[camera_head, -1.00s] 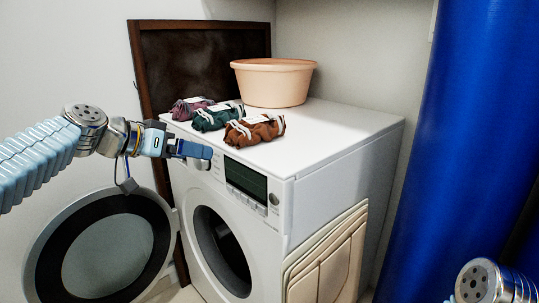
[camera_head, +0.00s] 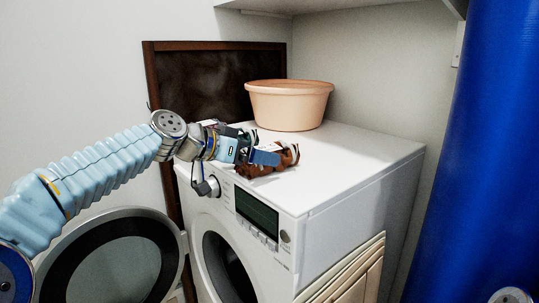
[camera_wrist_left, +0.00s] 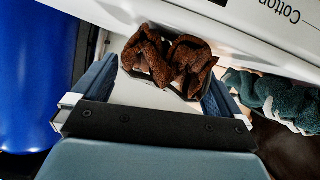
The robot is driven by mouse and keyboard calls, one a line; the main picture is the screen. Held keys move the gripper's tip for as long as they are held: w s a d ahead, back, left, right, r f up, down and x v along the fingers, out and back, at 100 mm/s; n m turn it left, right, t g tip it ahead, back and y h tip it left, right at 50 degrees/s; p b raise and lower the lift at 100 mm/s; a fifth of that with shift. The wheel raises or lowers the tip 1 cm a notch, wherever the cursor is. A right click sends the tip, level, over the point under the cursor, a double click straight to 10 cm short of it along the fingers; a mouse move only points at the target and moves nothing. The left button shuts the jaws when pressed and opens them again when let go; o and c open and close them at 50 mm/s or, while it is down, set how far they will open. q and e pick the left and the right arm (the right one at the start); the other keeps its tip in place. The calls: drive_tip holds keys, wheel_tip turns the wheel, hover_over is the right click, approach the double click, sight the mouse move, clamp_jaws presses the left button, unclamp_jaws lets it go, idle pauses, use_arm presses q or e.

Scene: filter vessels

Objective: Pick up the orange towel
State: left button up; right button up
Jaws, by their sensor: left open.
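The orange-brown towel (camera_head: 285,158), a rolled bundle, lies on the washing machine's top near its front edge. My left gripper (camera_head: 262,160) is open at the towel and covers part of it. In the left wrist view the towel (camera_wrist_left: 165,55) shows between the two spread blue fingers of my left gripper (camera_wrist_left: 163,75). I cannot tell whether the fingers touch it. My right gripper is out of view.
A teal towel (camera_wrist_left: 272,95) lies beside the orange one. The washing machine (camera_head: 350,160) has its round door (camera_head: 110,265) open. A peach basin (camera_head: 290,105) stands at the back. The top's right side is clear. A blue cylinder (camera_head: 475,150) stands at right.

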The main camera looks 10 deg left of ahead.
use_arm(q)
drive_tip(key=shift+w+d+f, duration=0.3)
drive_tip(key=shift+w+d, duration=0.15)
drive_tip(key=c, duration=1)
drive_tip(key=shift+r, duration=0.1)
